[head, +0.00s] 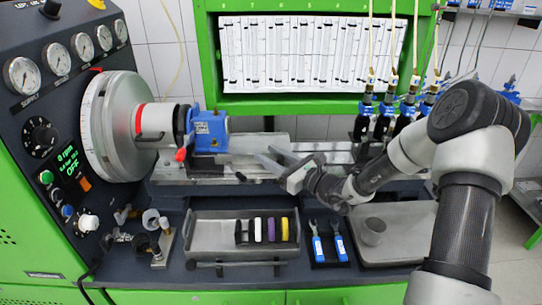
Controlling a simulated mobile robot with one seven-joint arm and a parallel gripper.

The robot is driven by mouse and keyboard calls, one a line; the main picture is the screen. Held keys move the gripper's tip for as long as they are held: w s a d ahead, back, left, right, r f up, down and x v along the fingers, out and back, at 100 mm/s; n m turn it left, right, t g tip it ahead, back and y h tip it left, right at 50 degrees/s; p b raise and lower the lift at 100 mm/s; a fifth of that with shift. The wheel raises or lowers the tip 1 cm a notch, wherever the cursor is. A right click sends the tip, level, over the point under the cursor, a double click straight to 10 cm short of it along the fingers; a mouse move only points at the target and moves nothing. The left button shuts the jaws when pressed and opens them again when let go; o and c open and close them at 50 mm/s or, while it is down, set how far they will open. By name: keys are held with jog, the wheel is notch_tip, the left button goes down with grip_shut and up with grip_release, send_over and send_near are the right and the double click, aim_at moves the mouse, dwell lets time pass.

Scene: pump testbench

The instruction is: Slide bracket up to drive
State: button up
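The drive (112,127) is a large grey flywheel with a red-ringed shaft at the left of the head view. The bracket, as I take it, is the blue block (210,131) at the left end of the grey rail (325,168). It stands upright beside the dark coupling at the shaft's end; I cannot tell if they touch. A red knob (181,154) shows low on its left. My gripper (264,153) is over the rail, right of the block and apart from it. Its fingers point left, are spread and look empty.
A grey tray (215,239) with several coloured rings, two blue-handled tools (327,241) and a flat tray with a small cup (373,232) lie in front of the rail. Several blue-topped injectors (385,112) hang behind my arm. The gauge panel (55,60) stands left.

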jog(key=shift+d, duration=0.15)
jog(key=v, duration=1.7)
jog(key=shift+s, duration=0.1)
